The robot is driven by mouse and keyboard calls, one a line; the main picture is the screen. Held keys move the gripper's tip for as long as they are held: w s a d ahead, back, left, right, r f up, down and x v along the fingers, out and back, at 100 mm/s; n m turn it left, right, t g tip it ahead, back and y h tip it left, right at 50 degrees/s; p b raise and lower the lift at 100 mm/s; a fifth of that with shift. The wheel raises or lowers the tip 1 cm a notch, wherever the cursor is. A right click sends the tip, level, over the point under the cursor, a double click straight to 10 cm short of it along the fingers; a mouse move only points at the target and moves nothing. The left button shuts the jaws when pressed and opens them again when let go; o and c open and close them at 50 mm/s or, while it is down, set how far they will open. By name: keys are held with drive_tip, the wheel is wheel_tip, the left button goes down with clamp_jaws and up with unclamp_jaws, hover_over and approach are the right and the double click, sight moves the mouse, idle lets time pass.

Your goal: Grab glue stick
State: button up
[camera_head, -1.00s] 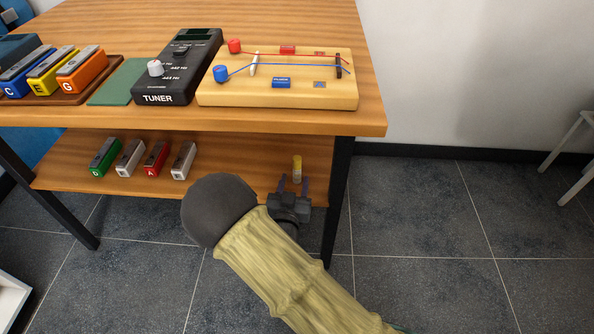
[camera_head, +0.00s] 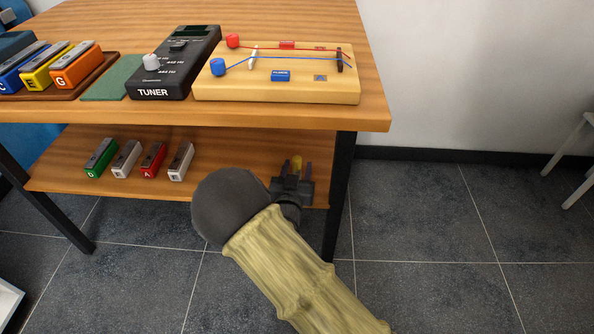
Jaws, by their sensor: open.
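My gripper (camera_head: 296,170) is open at the shelf's front edge.
Several small coloured blocks (camera_head: 153,158) stand in a row on the shelf, left of my gripper. The tabletop (camera_head: 365,115) overhangs the shelf, carrying a tuner (camera_head: 175,72) and a wooden string board (camera_head: 315,90). A black table leg (camera_head: 340,190) stands just right of my gripper.

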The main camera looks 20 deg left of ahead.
clamp_jaws()
wheel_tip(320, 180, up, 10)
drive_tip(key=p, duration=0.5)
